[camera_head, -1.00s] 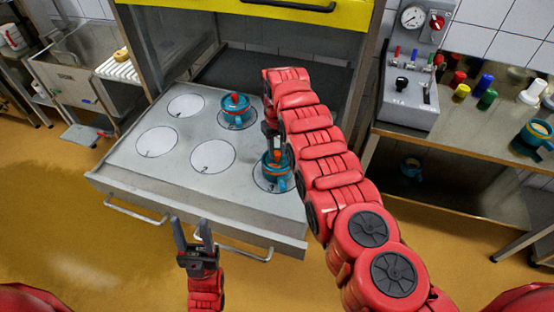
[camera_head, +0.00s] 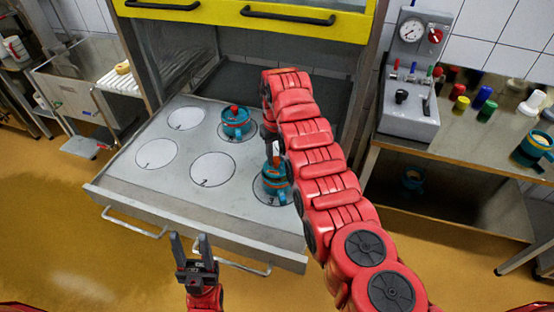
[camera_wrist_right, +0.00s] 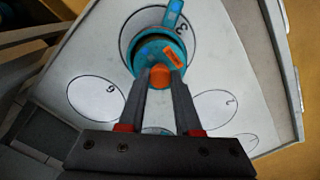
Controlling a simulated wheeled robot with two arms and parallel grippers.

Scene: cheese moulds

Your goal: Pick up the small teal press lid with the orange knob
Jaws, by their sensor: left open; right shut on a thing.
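The small teal press lid (camera_wrist_right: 148,60) with its orange knob (camera_wrist_right: 160,76) shows in the right wrist view. It is at the top of a teal mould (camera_head: 277,189) in circle 3 of the grey drawer top. My right gripper (camera_wrist_right: 160,72) is shut on the orange knob from above. I cannot tell whether the lid is touching the mould or slightly raised. In the head view my right arm partly hides the lid. My left gripper (camera_head: 193,240) is open and empty, in front of the drawer. A second teal mould (camera_head: 236,128) with a red knob stands farther back.
The drawer top (camera_head: 245,195) has several numbered circles, most of them empty. Its front handles (camera_head: 135,227) stick out near my left gripper. A side table at the right (camera_head: 448,159) holds a gauge box (camera_head: 411,110), coloured caps and a teal mug (camera_head: 533,147).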

